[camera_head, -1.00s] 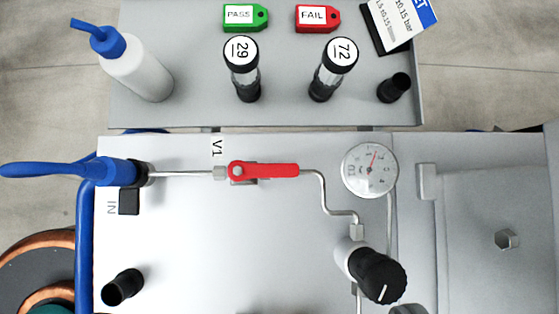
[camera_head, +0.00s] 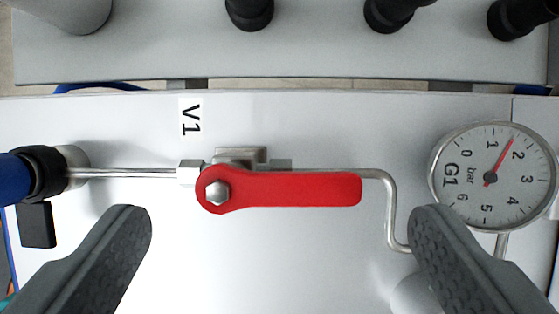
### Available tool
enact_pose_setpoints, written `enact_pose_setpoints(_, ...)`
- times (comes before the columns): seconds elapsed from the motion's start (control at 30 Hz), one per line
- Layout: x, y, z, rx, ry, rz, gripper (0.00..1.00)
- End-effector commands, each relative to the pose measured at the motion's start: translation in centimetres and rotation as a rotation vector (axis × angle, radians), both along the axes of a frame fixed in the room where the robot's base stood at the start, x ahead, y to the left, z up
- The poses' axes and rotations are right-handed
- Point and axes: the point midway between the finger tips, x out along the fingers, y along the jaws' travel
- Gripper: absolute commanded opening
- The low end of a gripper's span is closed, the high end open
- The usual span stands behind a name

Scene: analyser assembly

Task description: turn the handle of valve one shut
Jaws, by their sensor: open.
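The red handle (camera_head: 290,189) of valve one lies along the pipe line, pointing right from its pivot nut (camera_head: 217,193). The metal valve body (camera_head: 240,156) shows just behind it, beside the V1 label (camera_head: 190,117). My gripper (camera_head: 277,225) is open and empty. One grey finger is left of the handle and the other right of it, both nearer the bottom of the picture. Neither finger appears to touch the handle.
The gauge G1 (camera_head: 494,177) stands to the right, its red needle between 1 and 2. A bent steel pipe (camera_head: 390,215) passes close to the right finger. A blue hose end with a black collar (camera_head: 40,172) is at the left. A grey shelf (camera_head: 180,60) with several items runs behind.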

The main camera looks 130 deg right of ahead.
Motion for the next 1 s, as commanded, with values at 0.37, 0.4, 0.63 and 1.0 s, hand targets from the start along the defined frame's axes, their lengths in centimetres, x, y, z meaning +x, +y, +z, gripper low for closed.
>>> enact_pose_setpoints(0.37, 0.4, 0.6, -1.8, 0.000, 0.000, 0.000, 0.88)
enact_pose_setpoints(0.4, 0.4, 0.6, -1.8, 0.000, 0.000, 0.000, 0.88)
enact_pose_setpoints(0.63, 0.4, 0.6, -1.8, 0.000, 0.000, 0.000, 0.69)
enact_pose_setpoints(1.0, 0.4, 0.6, -1.8, -0.001, 0.001, -0.014, 0.43)
